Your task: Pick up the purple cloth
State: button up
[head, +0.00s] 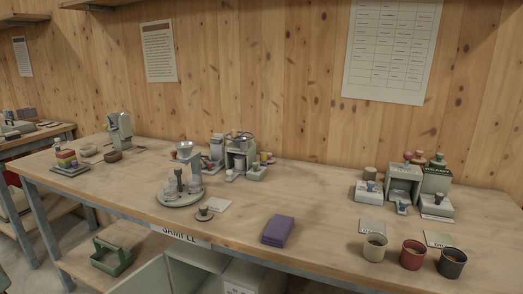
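The purple cloth (278,230) lies folded flat near the front edge of the wooden workbench (320,207), right of the middle in the head view. Nothing covers it. My gripper is not in view.
Right of the cloth stand a beige cup (374,248), a red cup (412,255) and a dark cup (451,263). Left of it are a small dish (204,214) and a round tray (180,200) with small containers. Devices line the back. The bench around the cloth is clear.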

aim_at(278, 231)
jog(key=l+u, duration=0.75)
jog(key=l, duration=0.25)
jog(key=k+l+u, duration=0.15)
jog(key=l+u, duration=0.25)
jog(key=i, duration=0.5)
jog(key=l, duration=0.05)
